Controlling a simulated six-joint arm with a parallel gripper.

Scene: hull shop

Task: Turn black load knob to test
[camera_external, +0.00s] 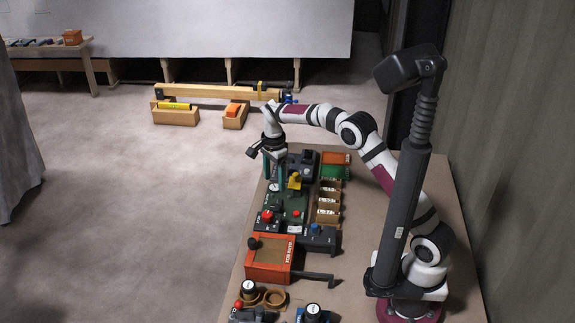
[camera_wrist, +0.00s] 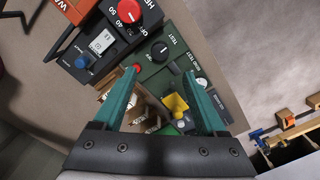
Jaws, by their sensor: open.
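The black knob (camera_wrist: 158,50) is a round dial on a dark green panel (camera_wrist: 172,72) in the wrist view. White lettering that reads TEST is printed beside it; I cannot make out every label or the exact pointer angle. In the external view my gripper (camera_external: 274,170) hangs pointing down above the green unit's far end.
A yellow part (camera_wrist: 178,103) and a small red button (camera_wrist: 198,70) are near the knob. An orange box (camera_external: 270,258) stands nearer. Small open bins (camera_external: 328,203) line the right.

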